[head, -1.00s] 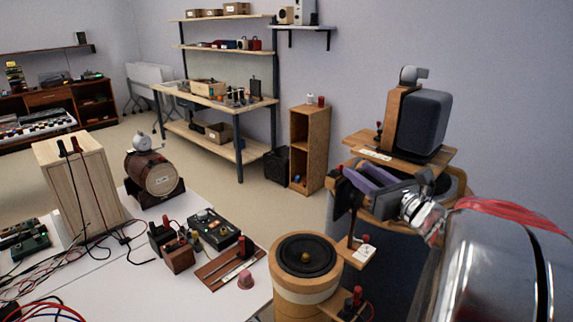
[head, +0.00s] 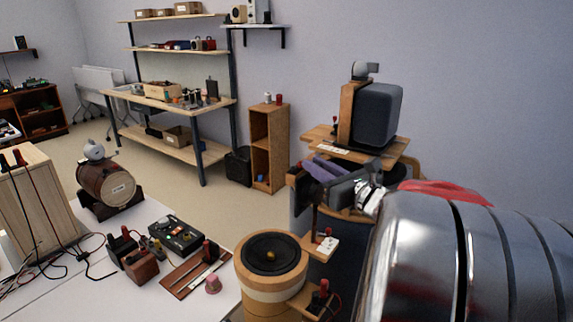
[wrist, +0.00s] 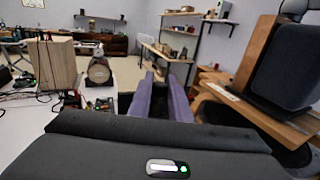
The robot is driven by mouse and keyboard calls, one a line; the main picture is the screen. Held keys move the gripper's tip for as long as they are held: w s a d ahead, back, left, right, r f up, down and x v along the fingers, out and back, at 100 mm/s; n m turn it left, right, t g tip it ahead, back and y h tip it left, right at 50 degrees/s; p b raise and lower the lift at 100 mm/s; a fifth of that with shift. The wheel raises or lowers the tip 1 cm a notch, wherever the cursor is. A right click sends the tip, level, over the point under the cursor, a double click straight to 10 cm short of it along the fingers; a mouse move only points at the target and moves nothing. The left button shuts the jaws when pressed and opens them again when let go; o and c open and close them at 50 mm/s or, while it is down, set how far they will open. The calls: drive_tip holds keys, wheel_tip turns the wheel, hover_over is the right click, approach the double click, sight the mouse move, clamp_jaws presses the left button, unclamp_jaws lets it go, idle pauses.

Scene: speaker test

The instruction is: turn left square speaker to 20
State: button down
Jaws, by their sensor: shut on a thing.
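A dark square speaker (head: 377,113) with a wooden side panel stands upright on a wooden platform (head: 395,149) at right. A white scale label (head: 332,148) and a small red-and-black knob lie on the platform. The speaker also shows in the wrist view (wrist: 288,65). A tall pale wooden box (head: 38,205) stands at far left. My gripper (head: 318,167), with purple fingers, is in front of and slightly below the platform's left edge. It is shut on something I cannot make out. The fingers (wrist: 160,100) hide the grip in the wrist view.
A round wooden speaker (head: 270,254) stands below my gripper, with a small label and red knob (head: 328,244) beside it. A barrel speaker (head: 106,185) and small devices (head: 177,235) crowd the white table. A narrow wooden cabinet (head: 268,148) stands behind.

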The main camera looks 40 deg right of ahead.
drive_tip(key=shift+n+y, duration=0.3)
drive_tip(key=shift+y, duration=0.2)
drive_tip(key=shift+r+n+g+y, duration=0.1)
drive_tip(key=shift+n+g+y, duration=0.1)
drive_tip(key=shift+n+y, duration=0.9)
drive_tip(key=shift+n+g+y, duration=0.2)
drive_tip(key=shift+n+y, duration=0.4)
drive_tip(key=shift+y, duration=0.9)
drive_tip(key=c, duration=1.6)
unclamp_jaws()
drive_tip(key=shift+c, duration=0.2)
drive_tip(key=v, duration=1.3)
drive_tip(key=shift+s+d, duration=0.15)
drive_tip(key=shift+s, duration=0.2)
